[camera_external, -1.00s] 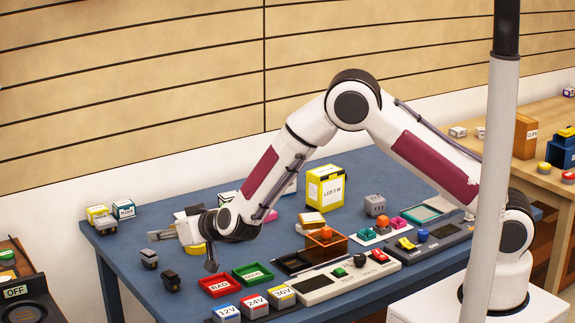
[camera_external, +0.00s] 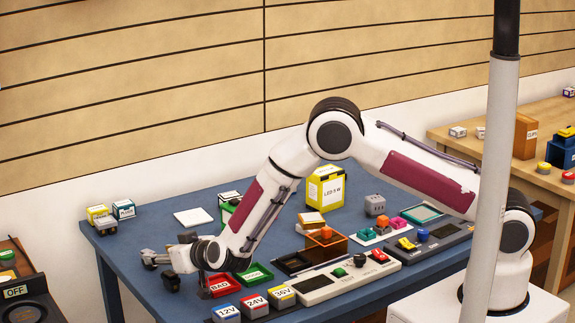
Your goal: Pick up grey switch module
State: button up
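A grey switch module (camera_external: 106,226) sits at the far left of the blue table, beside the yellow- and teal-topped boxes. A black switch module (camera_external: 171,281) stands near the table's left front edge, just below my gripper (camera_external: 155,260). My gripper is low over the left front of the table. It covers the spot where a dark grey switch module stood, so that module is largely hidden. The fingers are small here; I cannot tell whether they are open or closed on it.
Red BAD (camera_external: 221,287) and green trays (camera_external: 254,274) lie right of my gripper. 12V (camera_external: 227,312), 24V (camera_external: 255,304) and 26V blocks (camera_external: 282,295) line the front edge. A white square (camera_external: 193,217) lies behind my gripper. A yellow LED box (camera_external: 325,187) stands at the back.

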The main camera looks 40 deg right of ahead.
aim_at(148, 252)
jog(key=shift+x, duration=0.75)
jog(key=shift+x, duration=2.65)
jog(key=shift+a, duration=0.1)
grip_shut()
